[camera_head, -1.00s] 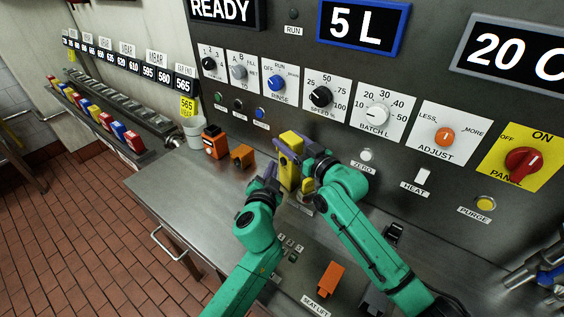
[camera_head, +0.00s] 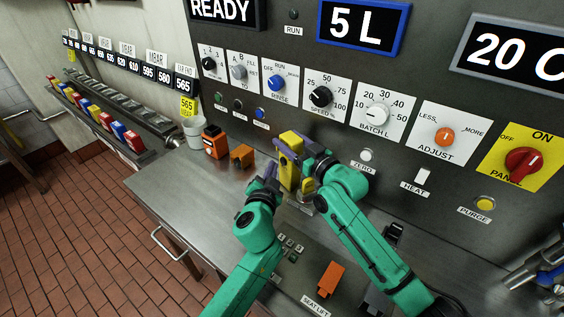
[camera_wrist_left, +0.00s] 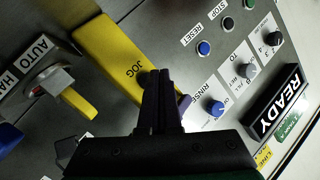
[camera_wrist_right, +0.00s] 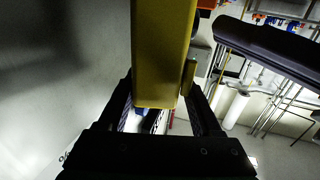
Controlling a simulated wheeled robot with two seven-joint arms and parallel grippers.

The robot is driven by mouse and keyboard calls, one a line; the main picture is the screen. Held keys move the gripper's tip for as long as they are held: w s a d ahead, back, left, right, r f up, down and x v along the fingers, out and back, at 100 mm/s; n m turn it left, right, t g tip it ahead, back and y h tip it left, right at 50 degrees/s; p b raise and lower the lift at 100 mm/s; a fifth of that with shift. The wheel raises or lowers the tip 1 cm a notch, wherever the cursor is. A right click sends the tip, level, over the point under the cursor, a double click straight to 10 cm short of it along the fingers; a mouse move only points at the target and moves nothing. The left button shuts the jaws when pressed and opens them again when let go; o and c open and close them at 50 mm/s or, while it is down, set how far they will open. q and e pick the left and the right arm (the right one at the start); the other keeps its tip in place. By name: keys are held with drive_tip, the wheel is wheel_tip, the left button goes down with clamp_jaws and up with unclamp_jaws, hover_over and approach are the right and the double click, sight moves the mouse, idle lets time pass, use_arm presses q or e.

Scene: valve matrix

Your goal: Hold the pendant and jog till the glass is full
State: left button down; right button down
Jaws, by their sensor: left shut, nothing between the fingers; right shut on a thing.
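The yellow pendant (camera_head: 290,172) stands upright above the steel counter in the head view. In the left wrist view its face (camera_wrist_left: 118,62) bears the label JOG. My right gripper (camera_head: 297,158) is shut on the pendant; in the right wrist view the yellow body (camera_wrist_right: 163,55) lies between its fingers. My left gripper (camera_head: 272,170) is shut and empty, just left of the pendant. In the left wrist view its closed tips (camera_wrist_left: 158,76) are over the pendant face beside the JOG label, at a dark round part; I cannot tell whether they touch it. I cannot make out the glass clearly.
The panel (camera_head: 240,106) with knobs and displays rises behind the counter (camera_head: 180,188). An orange-and-black device (camera_head: 215,142), an orange block (camera_head: 242,156) and a whitish cup (camera_head: 194,133) stand at the left. An orange SEAT LIFT control (camera_head: 330,278) is in front.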

idle(0.4)
use_arm(q)
drive_tip(key=shift+w+d, duration=0.25)
drive_tip(key=shift+d, duration=0.1)
drive_tip(key=shift+w+d, duration=0.3)
drive_tip(key=shift+d, duration=0.1)
idle(2.7)
drive_tip(key=shift+a, duration=0.1)
drive_tip(key=shift+s+a, duration=0.55)
drive_tip(key=shift+a, duration=0.05)
drive_tip(key=s+a, duration=0.1)
drive_tip(key=a, duration=0.1)
drive_tip(key=s+a, duration=0.2)
idle(0.5)
idle(0.9)
